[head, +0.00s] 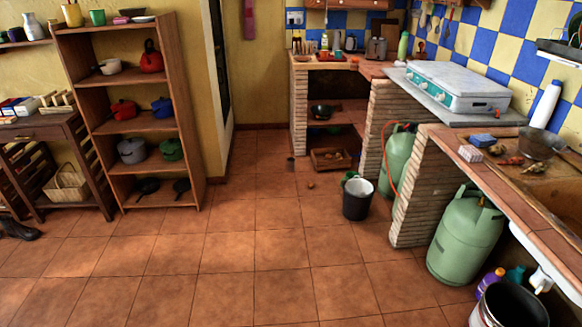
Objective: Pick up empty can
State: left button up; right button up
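A small dark, can-like object (291,164) stands on the tiled floor in the middle distance, near the foot of the brick counter. It is too small to tell for certain whether it is the empty can or whether anything is in it. No other thing in view is clearly the empty can. Neither of my grippers is in the head view.
A black-and-white bucket (356,205) stands on the floor, with a small brown item (310,185) nearer the can-like object. Green gas cylinders (463,240) stand under the right brick counter (413,190). A wooden shelf (140,125) stands left. The middle floor (235,260) is clear.

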aim_at(291, 165)
jog(key=i, duration=4)
jog(key=l+z, duration=0.05)
jog(key=l, duration=0.1)
